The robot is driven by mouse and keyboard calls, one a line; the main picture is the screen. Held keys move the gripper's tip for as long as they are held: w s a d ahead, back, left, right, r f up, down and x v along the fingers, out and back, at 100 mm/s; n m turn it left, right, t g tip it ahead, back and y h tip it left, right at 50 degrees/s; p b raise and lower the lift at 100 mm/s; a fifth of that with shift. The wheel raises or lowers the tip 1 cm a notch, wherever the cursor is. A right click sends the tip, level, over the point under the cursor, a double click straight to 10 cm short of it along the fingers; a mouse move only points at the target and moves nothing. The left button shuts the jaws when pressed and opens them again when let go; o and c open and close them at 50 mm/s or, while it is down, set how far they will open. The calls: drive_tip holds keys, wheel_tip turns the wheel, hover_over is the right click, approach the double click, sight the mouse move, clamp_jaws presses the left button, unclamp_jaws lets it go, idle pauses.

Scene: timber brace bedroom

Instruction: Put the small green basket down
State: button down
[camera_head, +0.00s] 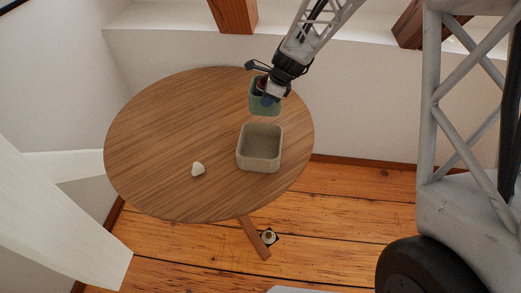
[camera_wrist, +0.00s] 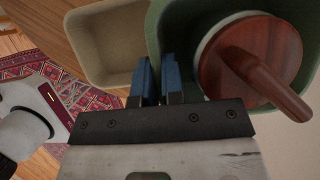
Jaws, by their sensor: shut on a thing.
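The small green basket (camera_head: 257,106) is at the far right part of the round table, in the head view. My gripper (camera_head: 268,98) is shut on its wall, with blue fingertips. In the wrist view the basket (camera_wrist: 155,28) is at the upper right, with the fingers (camera_wrist: 160,82) pinching its near left wall. A round, dark reddish-brown wooden thing with a handle (camera_wrist: 250,55) is inside the basket. I cannot tell whether the basket's bottom touches the table or hangs above it.
A beige open container (camera_head: 259,164) stands on the round wooden table (camera_head: 155,130) just in front of the basket and looks empty. A small whitish lump (camera_head: 198,169) lies to its left. A patterned rug (camera_wrist: 85,98) shows below.

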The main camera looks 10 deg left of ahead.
drive_tip(key=s+d, duration=0.3)
drive_tip(key=s, duration=1.1)
drive_tip(key=s+d, duration=0.3)
drive_tip(key=s, duration=1.2)
drive_tip(key=shift+d+f, duration=0.25)
drive_tip(key=shift+d, duration=0.15)
drive_tip(key=shift+w, duration=0.15)
drive_tip(key=w+a, duration=0.3)
drive_tip(key=w, duration=0.4)
drive_tip(key=w+a+f, duration=0.1)
drive_tip(key=w+a, duration=0.3)
drive_tip(key=w, duration=0.3)
drive_tip(key=shift+w+f, duration=0.15)
drive_tip(key=shift+f, duration=0.1)
drive_tip(key=shift+f, duration=1.75)
drive_tip(key=shift+f, duration=0.6)
